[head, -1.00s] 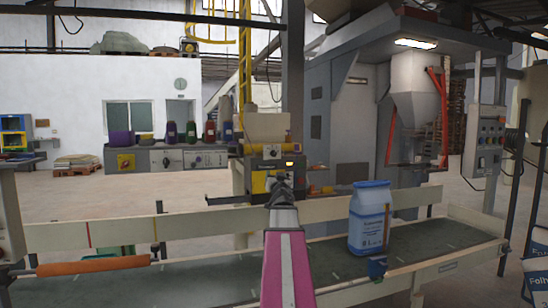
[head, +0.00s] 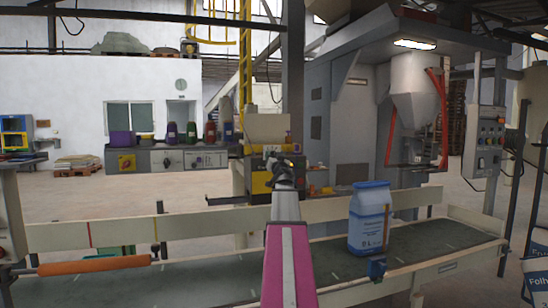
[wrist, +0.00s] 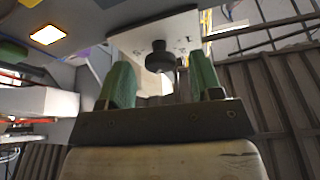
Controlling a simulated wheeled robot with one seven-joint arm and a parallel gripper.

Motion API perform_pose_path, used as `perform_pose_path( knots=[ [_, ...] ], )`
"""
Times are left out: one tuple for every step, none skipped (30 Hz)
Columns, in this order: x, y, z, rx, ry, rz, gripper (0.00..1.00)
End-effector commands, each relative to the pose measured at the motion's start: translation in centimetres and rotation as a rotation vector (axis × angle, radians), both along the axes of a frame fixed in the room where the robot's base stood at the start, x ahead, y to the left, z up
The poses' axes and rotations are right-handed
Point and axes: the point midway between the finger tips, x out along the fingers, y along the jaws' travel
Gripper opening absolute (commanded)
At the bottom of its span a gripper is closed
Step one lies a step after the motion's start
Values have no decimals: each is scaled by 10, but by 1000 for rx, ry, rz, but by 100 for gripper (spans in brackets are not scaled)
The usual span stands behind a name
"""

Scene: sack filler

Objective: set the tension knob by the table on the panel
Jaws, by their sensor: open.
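In the wrist view a dark round knob (wrist: 160,57) stands out from a pale panel (wrist: 125,38) with small dark marks, too small to read. My gripper (wrist: 163,78) has two green fingers spread apart, one on each side below the knob, with nothing seen between them but the knob and a grey metal part. I cannot tell whether a finger touches it. In the head view my gripper (head: 286,164) is in front of the yellow and black machine (head: 258,183) and hides part of it. No knob or table can be made out there.
A conveyor (head: 215,277) with pale side rails crosses the front. A blue and white sack (head: 370,222) stands on it to the right of my arm. A grey control box (head: 484,142) hangs at the right. Open floor (head: 70,200) lies behind the conveyor at left.

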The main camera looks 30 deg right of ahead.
Motion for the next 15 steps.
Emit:
perform_pose_path(
  knots=[
    [7, -3, 3, 0, 0, 0, 59],
    [9, -3, 4, 0, 0, 0, 59],
    [11, -3, 4, 0, 0, 0, 59],
    [11, -4, 5, 0, 0, 0, 59],
    [12, -4, 5, 0, 0, 0, 59],
    [12, -4, 5, 0, 0, 0, 59],
    [12, -3, 5, 0, 0, 0, 59],
    [12, -3, 5, 0, 0, 0, 59],
    [11, -3, 5, 0, 0, -1, 59],
    [11, -3, 5, 0, 0, 0, 59],
    [11, -3, 5, 0, 0, 0, 59],
    [11, -3, 5, 0, 0, 0, 56],
    [11, -3, 5, 0, 0, 0, 46],
    [11, -3, 5, 0, 0, 0, 36],
    [11, -3, 5, 0, 0, 0, 23]
  ],
)
